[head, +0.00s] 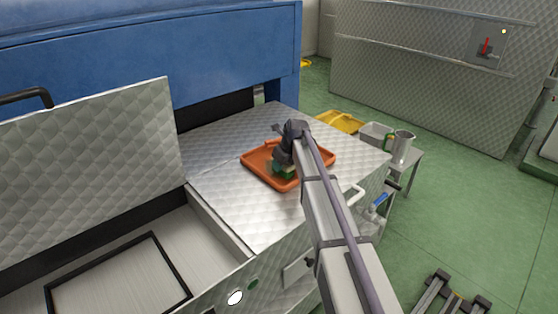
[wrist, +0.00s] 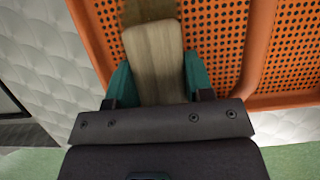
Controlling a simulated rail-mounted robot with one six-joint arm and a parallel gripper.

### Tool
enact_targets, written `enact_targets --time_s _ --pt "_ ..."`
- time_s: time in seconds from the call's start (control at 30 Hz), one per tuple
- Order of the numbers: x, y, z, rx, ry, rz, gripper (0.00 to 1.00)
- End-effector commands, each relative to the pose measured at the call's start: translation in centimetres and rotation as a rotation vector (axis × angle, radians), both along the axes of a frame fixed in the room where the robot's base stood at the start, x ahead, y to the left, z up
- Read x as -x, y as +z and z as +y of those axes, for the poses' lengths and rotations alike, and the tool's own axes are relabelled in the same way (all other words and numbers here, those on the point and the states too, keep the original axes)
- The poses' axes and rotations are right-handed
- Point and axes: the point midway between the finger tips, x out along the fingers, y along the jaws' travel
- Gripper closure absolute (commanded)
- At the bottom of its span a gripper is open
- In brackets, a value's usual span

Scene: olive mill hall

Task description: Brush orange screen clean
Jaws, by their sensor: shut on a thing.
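The orange screen (head: 256,163) is a shallow perforated tray with raised edges, lying on the quilted metal top. Its holes show in the wrist view (wrist: 285,45), and I see no clear residue there. My gripper (head: 284,170) is over the middle of the screen, pointing down. In the wrist view its teal fingers (wrist: 156,80) are shut on the pale wooden handle of a brush (wrist: 157,50). A darker brown part of the brush shows at the top edge. The bristles are out of sight, so I cannot tell whether they touch the screen.
A raised metal lid (head: 90,165) stands at left above an open bin with a black frame (head: 120,275). A blue machine body (head: 200,50) is behind. At right are a yellow tray (head: 340,121), a grey container (head: 376,133), a metal jug (head: 402,146) and a blue-handled tool (head: 380,200).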

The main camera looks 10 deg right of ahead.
Motion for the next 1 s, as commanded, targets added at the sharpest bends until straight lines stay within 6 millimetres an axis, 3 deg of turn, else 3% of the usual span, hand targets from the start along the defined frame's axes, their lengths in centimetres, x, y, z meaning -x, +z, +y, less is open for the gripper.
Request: enact_targets --time_s 0.3,1.0 --pt "2.6 0.0 -1.0 0.000 0.004 0.000 0.71" --pt "-3.4 0.0 1.1 0.000 -0.006 0.000 0.71"
